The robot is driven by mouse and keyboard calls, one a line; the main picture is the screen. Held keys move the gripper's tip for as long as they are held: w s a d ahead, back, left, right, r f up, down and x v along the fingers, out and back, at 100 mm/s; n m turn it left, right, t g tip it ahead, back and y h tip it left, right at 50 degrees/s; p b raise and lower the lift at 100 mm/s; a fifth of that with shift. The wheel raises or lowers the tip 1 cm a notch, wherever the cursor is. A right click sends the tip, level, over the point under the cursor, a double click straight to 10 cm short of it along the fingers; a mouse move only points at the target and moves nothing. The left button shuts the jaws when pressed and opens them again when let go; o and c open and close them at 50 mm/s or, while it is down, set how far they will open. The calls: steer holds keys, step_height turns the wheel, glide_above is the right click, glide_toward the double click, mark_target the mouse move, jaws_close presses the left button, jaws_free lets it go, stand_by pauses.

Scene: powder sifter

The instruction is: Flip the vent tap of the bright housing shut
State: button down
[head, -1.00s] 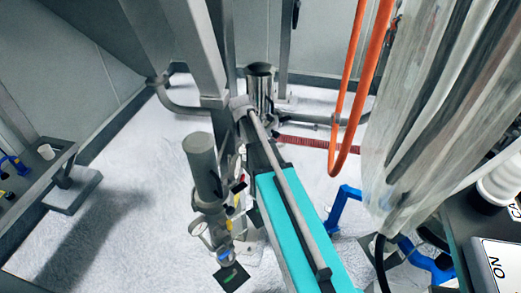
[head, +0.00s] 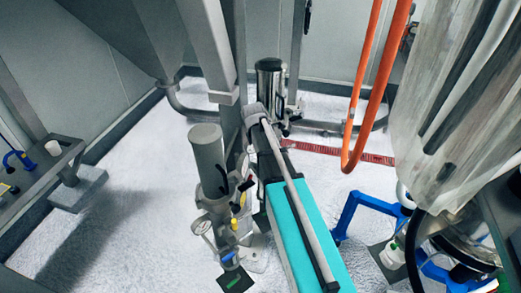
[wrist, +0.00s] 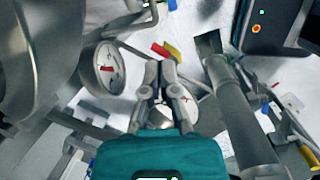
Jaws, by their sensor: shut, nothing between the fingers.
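A shiny polished cylinder (head: 270,85), which looks like the bright housing, stands at the back centre in the head view. A dull grey cylinder (head: 208,160) stands nearer, with a gauge and small fittings below it. I cannot make out the vent tap of the shiny one in the head view. In the wrist view, my gripper (wrist: 159,68) is shut and empty. A red lever (wrist: 160,49) and a yellow lever (wrist: 173,48) show just beyond its fingertips; I cannot tell whether they touch, or which housing they belong to.
A round gauge (wrist: 103,69) is left of my fingers in the wrist view, and a grey pipe (wrist: 240,115) is to the right. In the head view, an orange hose (head: 366,120) and a clear plastic sleeve (head: 440,90) hang at the right. A blue frame (head: 350,210) stands below them.

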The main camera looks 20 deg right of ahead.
steer(key=shift+w+d+f+b, duration=0.1)
steer(key=shift+d+f+b, duration=0.2)
steer(key=shift+d, duration=0.4)
steer(key=shift+d+f+b, duration=0.2)
steer(key=shift+d+f, duration=0.2)
steer(key=shift+d, duration=0.35)
steer(key=shift+w+d+f+b, duration=0.1)
steer(key=shift+d+f+b, duration=0.2)
steer(key=shift+d, duration=0.4)
steer(key=shift+a, duration=0.3)
